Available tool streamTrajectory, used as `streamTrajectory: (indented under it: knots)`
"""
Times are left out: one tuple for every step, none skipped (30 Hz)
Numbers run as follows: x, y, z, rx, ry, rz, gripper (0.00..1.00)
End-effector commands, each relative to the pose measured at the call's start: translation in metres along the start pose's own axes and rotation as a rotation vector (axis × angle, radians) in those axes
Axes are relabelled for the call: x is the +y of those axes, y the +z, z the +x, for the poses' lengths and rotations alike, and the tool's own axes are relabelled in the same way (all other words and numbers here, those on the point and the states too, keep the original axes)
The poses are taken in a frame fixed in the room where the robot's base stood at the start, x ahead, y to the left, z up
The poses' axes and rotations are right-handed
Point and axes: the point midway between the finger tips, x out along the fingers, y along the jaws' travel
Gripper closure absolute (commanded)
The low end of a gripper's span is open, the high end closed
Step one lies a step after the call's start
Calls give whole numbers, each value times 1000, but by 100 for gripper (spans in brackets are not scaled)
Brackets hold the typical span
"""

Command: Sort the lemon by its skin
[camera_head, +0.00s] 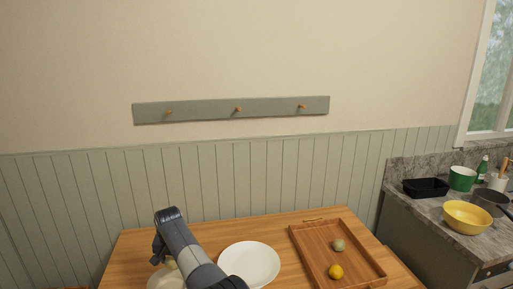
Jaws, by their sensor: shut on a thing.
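My gripper (158,258) points down at the left of the wooden table, partly hidden by my own arm. It is shut on a small pale yellow thing, likely a lemon (171,263), of which only a little shows. Below it is a pale round dish (163,279), partly covered by my arm. A white plate (250,262) lies right of my arm and looks empty. A wooden tray (309,258) on the right holds a bright yellow lemon (336,271) near its front and a dull greenish round fruit (338,245) further back.
The wooden table (214,223) is bare along its back edge. A grey counter on the right holds a yellow bowl (467,216), a black container (426,188), a green pot (461,178) and a dark pan (490,202). A peg rail (200,110) hangs on the wall.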

Motion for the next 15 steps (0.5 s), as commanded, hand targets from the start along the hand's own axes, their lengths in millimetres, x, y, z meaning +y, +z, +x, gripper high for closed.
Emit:
streamTrajectory:
  knots:
    - [0, 0, 1, 0, 0, 0, 77]
    - [0, 0, 2, 0, 0, 0, 77]
    - [0, 1, 3, 0, 0, 0, 77]
    - [1, 1, 4, 0, 0, 0, 77]
    - [1, 2, 6, 0, 0, 0, 77]
    - [1, 2, 8, 0, 0, 0, 77]
    - [1, 2, 9, 0, 0, 0, 77]
    - [2, 3, 11, 0, 0, 0, 77]
    - [2, 3, 13, 0, 0, 0, 77]
    - [2, 4, 14, -1, 0, 0, 77]
    - [2, 4, 16, -1, 0, 0, 77]
    - [3, 4, 18, -1, 0, 0, 77]
    - [3, 5, 19, 0, 0, 0, 77]
    - [3, 5, 20, 0, 0, 0, 77]
    - [3, 6, 22, 0, 0, 0, 77]
